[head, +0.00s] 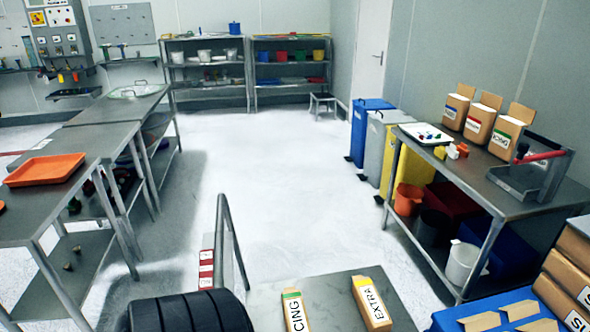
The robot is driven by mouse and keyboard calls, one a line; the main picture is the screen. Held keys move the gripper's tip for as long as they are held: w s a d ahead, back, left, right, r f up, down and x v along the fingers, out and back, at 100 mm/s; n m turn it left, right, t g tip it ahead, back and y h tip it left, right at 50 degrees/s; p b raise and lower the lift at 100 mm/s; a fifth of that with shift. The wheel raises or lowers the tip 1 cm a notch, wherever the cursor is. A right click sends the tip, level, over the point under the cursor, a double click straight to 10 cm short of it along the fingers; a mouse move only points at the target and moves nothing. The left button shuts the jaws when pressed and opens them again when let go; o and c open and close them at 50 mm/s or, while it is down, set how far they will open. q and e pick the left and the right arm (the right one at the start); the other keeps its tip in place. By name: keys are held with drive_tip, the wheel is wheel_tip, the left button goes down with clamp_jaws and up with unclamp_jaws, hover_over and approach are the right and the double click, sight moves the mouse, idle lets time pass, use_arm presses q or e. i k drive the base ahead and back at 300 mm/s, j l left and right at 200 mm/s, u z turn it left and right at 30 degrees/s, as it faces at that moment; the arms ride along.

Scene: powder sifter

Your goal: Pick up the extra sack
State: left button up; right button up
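The extra sack (372,304) is a tan, box-like pack with a yellow stripe and a white label reading EXTRA. It lies on a grey metal surface (335,289) at the bottom middle of the head view. To its left, a similar pack (297,312) with a green stripe shows a label ending in CING, with a gap between them. The lower ends of both reach near the picture's bottom edge. Neither of my grippers is in view, and no gripper touches the extra sack in this view.
A metal rail (224,240) and a black ribbed object (190,313) stand left of the sacks. A blue crate (440,320) and stacked brown packs (562,278) are at the lower right. A workbench (470,188) stands right. The floor (285,190) ahead is clear.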

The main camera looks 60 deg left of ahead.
sight(375, 316)
drive_tip(key=u, duration=1.6)
